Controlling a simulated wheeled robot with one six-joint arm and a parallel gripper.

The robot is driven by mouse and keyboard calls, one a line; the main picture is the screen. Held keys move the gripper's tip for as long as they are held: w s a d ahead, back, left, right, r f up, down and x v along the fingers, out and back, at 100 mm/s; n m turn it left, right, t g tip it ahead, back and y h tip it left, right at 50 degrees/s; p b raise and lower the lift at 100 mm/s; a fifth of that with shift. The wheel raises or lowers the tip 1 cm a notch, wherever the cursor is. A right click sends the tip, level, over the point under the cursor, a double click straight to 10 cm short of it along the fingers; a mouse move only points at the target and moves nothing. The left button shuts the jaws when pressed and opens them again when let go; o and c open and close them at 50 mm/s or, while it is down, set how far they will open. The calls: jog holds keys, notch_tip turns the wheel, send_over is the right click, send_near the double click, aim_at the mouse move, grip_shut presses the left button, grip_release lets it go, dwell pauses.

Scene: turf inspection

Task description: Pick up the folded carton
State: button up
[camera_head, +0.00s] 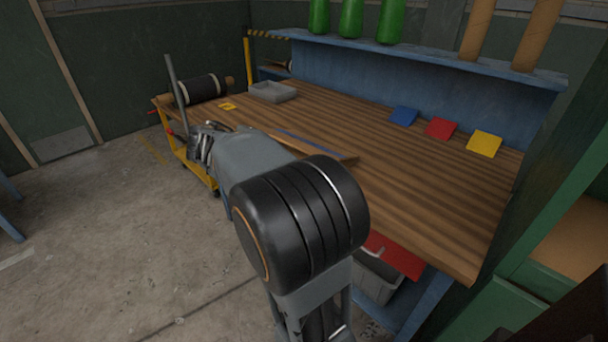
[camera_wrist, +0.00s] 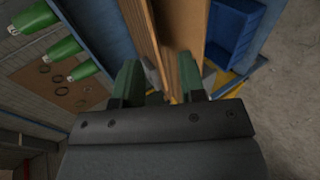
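A flat light-brown piece with a blue strip along it, which looks like the folded carton (camera_head: 318,154), lies on the wooden bench top (camera_head: 420,180) in the head view. My arm hides part of its near side. My gripper (camera_head: 204,146) is at the far left end of the bench in the head view, its fingers not clear there. In the wrist view my gripper (camera_wrist: 158,72) shows two green fingers apart, with nothing seen clasped. A brown flat surface (camera_wrist: 183,25) shows beyond and between them; I cannot tell whether it is the carton or bench.
A grey tray (camera_head: 272,92) and a black roll (camera_head: 201,89) are at the bench's far left. Blue (camera_head: 403,115), red (camera_head: 441,128) and yellow (camera_head: 484,143) cards lie at the back. Green bottles (camera_head: 351,18) stand on the shelf. The floor (camera_head: 110,240) at left is mostly clear.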

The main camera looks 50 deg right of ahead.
jog(key=h+b, duration=0.1)
jog(key=b, duration=0.1)
send_near(301, 145)
jog(key=x, duration=0.3)
jog(key=shift+s+d+f, duration=0.15)
jog(key=shift+d+f, duration=0.15)
jog(key=shift+x, duration=3.15)
jog(key=shift+a, duration=0.1)
jog(key=shift+c, duration=0.5)
grip_shut()
